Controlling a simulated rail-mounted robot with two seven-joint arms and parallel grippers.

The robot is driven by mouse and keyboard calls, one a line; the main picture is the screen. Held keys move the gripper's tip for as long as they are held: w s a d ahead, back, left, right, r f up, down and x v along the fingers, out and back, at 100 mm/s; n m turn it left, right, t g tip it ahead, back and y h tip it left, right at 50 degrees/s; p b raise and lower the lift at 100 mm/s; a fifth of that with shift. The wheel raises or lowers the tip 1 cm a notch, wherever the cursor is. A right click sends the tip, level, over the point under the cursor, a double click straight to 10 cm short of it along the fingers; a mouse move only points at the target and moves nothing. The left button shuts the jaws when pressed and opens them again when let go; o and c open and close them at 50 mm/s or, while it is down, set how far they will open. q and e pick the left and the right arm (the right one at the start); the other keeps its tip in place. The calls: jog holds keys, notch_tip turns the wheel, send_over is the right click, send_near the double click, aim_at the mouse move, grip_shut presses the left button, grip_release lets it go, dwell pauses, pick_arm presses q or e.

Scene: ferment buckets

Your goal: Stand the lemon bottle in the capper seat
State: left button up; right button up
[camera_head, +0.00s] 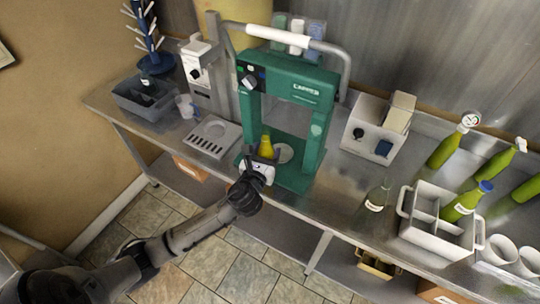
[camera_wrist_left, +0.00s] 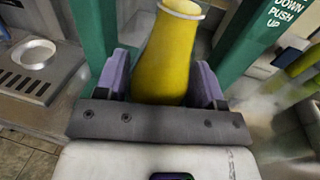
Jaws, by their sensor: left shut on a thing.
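The yellow lemon bottle (camera_head: 266,146) is open at the top, with no cap on its mouth. It stands about upright between the fingers of my left gripper (camera_head: 262,157), at the front of the green capper (camera_head: 288,78). In the left wrist view the bottle (camera_wrist_left: 168,62) sits between the two purple-grey finger pads, and its lower part is hidden by the gripper (camera_wrist_left: 165,95). The round pale capper seat (camera_head: 284,153) shows just right of the bottle in the head view. I cannot tell whether the bottle's base touches anything. My right gripper is not in view.
A drip tray (camera_head: 212,137) lies left of the capper. A white box (camera_head: 366,130) stands to its right. A clear bottle (camera_head: 377,196) and a white divided crate (camera_head: 428,236) stand further right, with green bottles (camera_head: 446,148) behind. The steel counter between capper and crate is mostly clear.

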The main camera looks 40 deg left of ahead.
pick_arm(q)
jog(key=shift+a, duration=0.55)
jog(key=shift+w+b, duration=0.25)
jog(key=shift+b, duration=0.1)
jog(key=d+b+x, duration=0.2)
jog(key=b+x, duration=0.1)
jog(key=x, duration=0.8)
jog(key=shift+w+a+f+b, duration=0.15)
jog(key=shift+w+f+b, duration=0.15)
jog(key=shift+w, duration=0.5)
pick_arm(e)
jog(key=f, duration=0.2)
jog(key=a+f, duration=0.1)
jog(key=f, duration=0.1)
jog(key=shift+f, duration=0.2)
pick_arm(q)
jog(key=shift+w, duration=0.1)
jog(key=shift+f, duration=0.1)
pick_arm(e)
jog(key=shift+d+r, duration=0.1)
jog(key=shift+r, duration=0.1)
pick_arm(q)
jog(key=shift+f, duration=0.35)
jog(key=shift+f+p, duration=0.2)
jog(key=shift+p, duration=0.15)
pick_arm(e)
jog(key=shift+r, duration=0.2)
